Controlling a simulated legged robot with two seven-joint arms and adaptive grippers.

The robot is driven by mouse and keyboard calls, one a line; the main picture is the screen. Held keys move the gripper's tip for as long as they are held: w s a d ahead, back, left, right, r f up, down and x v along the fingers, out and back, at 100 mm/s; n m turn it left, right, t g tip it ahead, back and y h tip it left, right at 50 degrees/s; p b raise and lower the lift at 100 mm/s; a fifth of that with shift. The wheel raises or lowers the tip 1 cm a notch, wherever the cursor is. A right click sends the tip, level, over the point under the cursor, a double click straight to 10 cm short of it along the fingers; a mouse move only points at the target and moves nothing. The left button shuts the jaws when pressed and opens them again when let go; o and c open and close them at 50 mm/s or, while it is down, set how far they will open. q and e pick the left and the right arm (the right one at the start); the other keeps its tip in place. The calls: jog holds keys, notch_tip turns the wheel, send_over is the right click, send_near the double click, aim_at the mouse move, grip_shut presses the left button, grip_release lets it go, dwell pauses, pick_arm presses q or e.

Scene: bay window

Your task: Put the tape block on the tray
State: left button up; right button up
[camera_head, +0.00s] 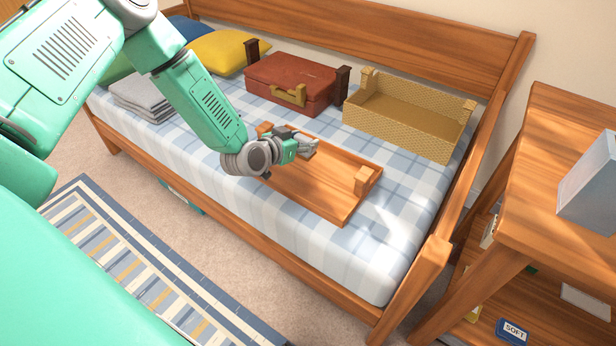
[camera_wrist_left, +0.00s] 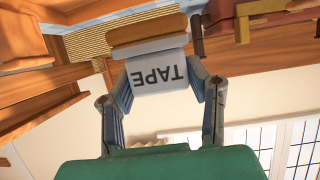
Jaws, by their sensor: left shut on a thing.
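The wooden tray (camera_head: 318,192) lies on the checked mattress, with a raised wooden handle (camera_head: 362,180) at its right end. My left gripper (camera_head: 305,148) is over the tray's back left part, and its arm comes in from the left. In the left wrist view, my left gripper (camera_wrist_left: 160,85) is shut on the tape block (camera_wrist_left: 157,72), a pale block with "TAPE" printed on it, appearing upside down. In the head view the block is mostly hidden by the fingers. I cannot tell the exact gap between block and tray. My right gripper is not in view.
A reddish-brown suitcase (camera_head: 292,82) and a wicker basket (camera_head: 405,123) stand behind the tray. Folded grey cloths (camera_head: 143,95) and a yellow cushion (camera_head: 220,52) lie left. A wooden side table (camera_head: 560,130) stands right. The bed's front rail (camera_head: 250,235) borders the mattress.

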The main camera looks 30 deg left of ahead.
pick_arm(q)
notch_tip(320, 180, down, 9)
jog(key=b, duration=0.3)
jog(key=shift+d+f, duration=0.1)
jog(key=o, duration=1.2)
jog(key=shift+c, duration=0.2)
